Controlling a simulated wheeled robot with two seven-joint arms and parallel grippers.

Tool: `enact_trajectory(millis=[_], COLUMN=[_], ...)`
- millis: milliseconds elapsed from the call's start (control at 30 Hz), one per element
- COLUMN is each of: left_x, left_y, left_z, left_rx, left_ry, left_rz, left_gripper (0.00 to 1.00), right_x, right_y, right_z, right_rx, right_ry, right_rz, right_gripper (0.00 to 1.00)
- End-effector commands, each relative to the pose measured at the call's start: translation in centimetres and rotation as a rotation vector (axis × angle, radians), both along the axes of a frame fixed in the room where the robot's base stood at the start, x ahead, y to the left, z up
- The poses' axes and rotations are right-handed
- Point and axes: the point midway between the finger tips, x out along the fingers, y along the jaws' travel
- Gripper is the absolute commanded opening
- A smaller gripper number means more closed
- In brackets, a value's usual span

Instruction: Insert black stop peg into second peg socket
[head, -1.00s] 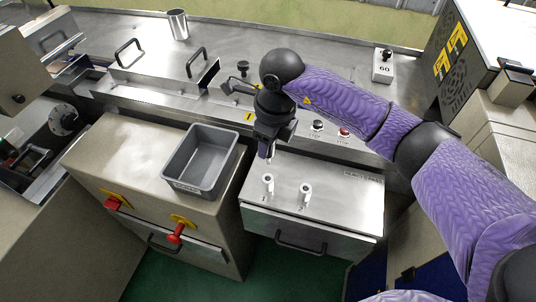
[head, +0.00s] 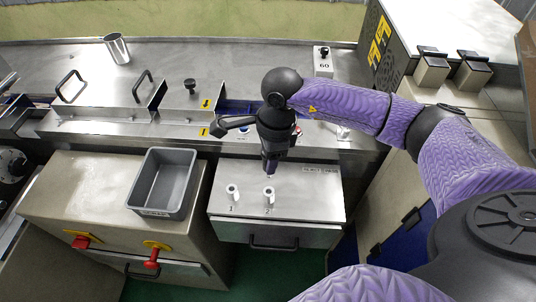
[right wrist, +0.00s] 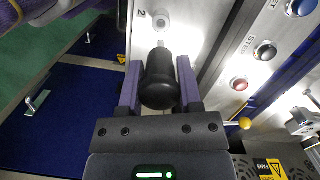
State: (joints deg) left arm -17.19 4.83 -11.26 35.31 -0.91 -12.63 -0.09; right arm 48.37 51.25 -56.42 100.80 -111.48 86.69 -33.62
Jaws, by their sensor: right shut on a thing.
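The black stop peg (right wrist: 160,82) is between the two fingers of my right gripper (right wrist: 158,90), which is shut on it. Its pale metal tip points toward the second peg socket (right wrist: 160,20) in the right wrist view and looks apart from it. In the head view my right gripper (head: 270,168) hangs just behind the second peg socket (head: 268,196), a white upright cylinder marked 2. The first peg socket (head: 232,191), marked 1, stands to its left. The peg is mostly hidden by the gripper in the head view. My left gripper is out of view.
The sockets stand on a metal-topped box (head: 310,205) with a front handle. A grey bin (head: 163,182) is at its left. Lit buttons (right wrist: 239,84) are close beside the gripper. A metal cup (head: 117,48) stands farther back.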

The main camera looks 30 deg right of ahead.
Motion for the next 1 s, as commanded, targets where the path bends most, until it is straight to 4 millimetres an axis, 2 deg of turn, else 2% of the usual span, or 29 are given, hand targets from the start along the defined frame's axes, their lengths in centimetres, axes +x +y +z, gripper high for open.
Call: enact_trajectory(millis=[467,1000], left_x=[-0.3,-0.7], left_y=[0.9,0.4], left_z=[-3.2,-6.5], left_rx=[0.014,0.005], left_ry=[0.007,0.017], left_rz=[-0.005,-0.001], left_gripper=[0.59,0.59], right_x=[0.0,0.0], right_y=[0.0,0.0], right_z=[-3.7,-7.4], right_rx=[0.0,-0.001], right_ry=[0.001,0.001], right_rz=[-0.001,-0.001], right_gripper=[0.0,0.0])
